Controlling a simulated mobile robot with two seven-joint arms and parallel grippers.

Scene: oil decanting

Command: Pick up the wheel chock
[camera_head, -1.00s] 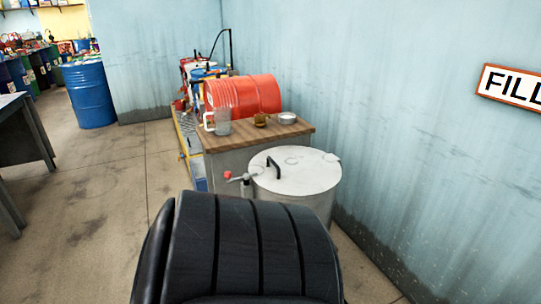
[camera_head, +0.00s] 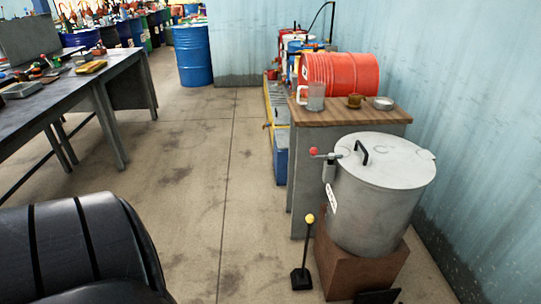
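No thing in view is clearly marked as the wheel chock. A small black block with an upright rod and a yellow ball on top (camera_head: 302,278) stands on the floor left of a brown box, and it may be the chock. A dark flat piece (camera_head: 378,297) is cut off at the bottom edge in front of the box, and I cannot tell what it is.
A workbench (camera_head: 75,82) is at left. The middle floor is clear.

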